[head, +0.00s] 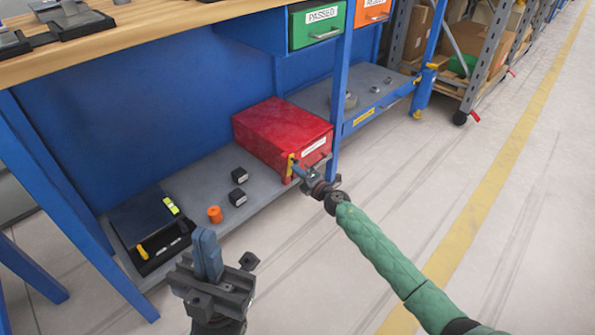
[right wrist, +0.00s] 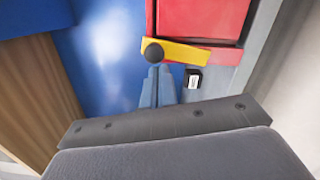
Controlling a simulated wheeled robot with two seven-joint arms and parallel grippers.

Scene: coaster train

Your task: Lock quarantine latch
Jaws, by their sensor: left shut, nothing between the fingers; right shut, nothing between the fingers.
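The red quarantine box (head: 280,132) sits on the grey lower shelf under the workbench. A white label and a handle show on its front. Its yellow latch (head: 290,165) is at the front's left edge; in the right wrist view the yellow latch (right wrist: 185,52) lies slightly tilted across the red box (right wrist: 200,18), with a dark round knob at one end. My right gripper (head: 298,168) is shut at the latch. In the wrist view its blue fingertips (right wrist: 156,72) are just at the knob; I cannot tell if they touch. My left gripper (head: 207,245) is shut and empty in the foreground.
On the lower shelf (head: 190,182) are two small black blocks (head: 238,186), an orange cylinder (head: 215,214) and a dark open case (head: 150,228). A blue table leg (head: 341,95) stands right beside the box. Green and orange drawers hang above. Floor at right is clear.

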